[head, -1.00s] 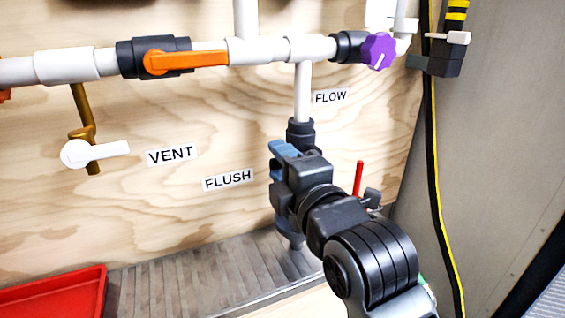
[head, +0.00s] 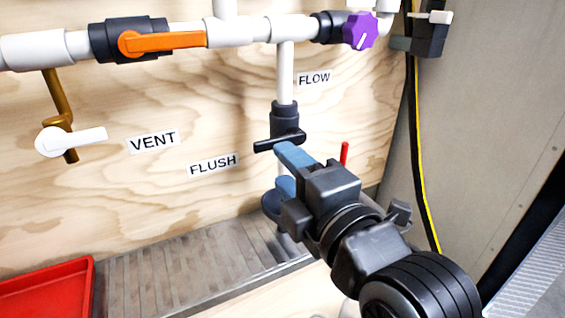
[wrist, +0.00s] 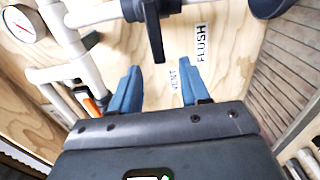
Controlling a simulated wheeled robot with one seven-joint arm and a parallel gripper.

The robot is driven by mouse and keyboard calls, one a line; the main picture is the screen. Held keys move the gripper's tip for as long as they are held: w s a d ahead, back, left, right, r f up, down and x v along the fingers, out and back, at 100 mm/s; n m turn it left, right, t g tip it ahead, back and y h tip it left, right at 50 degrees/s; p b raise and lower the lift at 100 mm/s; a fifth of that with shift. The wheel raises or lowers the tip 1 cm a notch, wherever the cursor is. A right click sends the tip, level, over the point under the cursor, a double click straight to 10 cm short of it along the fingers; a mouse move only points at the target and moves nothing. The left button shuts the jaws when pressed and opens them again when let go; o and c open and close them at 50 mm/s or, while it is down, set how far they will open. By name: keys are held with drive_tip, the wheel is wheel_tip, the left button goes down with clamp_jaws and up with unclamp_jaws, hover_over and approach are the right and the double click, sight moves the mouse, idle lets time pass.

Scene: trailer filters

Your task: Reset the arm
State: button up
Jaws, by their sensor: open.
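My gripper (head: 278,174) is open and empty, with its blue fingers pointing towards the wooden panel. It is just below and in front of the flush valve's black handle (head: 279,141), which lies roughly crosswise to its pipe. In the head view one finger overlaps the pipe below the handle; I cannot tell whether they touch. In the wrist view the two fingers of my gripper (wrist: 159,67) are spread apart with nothing between them, and the black handle (wrist: 154,32) is beyond the fingertips.
An orange-handled valve (head: 160,42) and a purple knob (head: 360,31) sit on the white pipe above. A white vent handle (head: 70,141) is at left. A red tray (head: 48,288) lies lower left. A red lever (head: 344,153) stands behind my arm. A gauge (wrist: 24,24) shows in the wrist view.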

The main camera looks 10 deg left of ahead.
drive_tip(key=s+d+f+m+t+h, duration=0.1)
drive_tip(key=s+d+f+m+h, duration=0.6)
drive_tip(key=s+d+f+m, duration=0.9)
drive_tip(key=s+d+f+m+h, duration=0.1)
drive_tip(key=s+d+m, duration=0.25)
drive_tip(key=s, duration=0.45)
drive_tip(key=s+d+f+m+h, duration=0.1)
drive_tip(key=s+d+f+m, duration=0.2)
drive_tip(key=s, duration=0.5)
drive_tip(key=s+d+r+m+g+h, duration=0.1)
drive_tip(key=s+d+r+m, duration=0.2)
drive_tip(key=s+r, duration=0.15)
wheel_tip(320, 180, up, 14)
drive_tip(key=p, duration=1.5)
drive_tip(key=shift+s+a+f, duration=0.25)
drive_tip(key=shift+s, duration=0.05)
drive_tip(key=shift+n, duration=0.25)
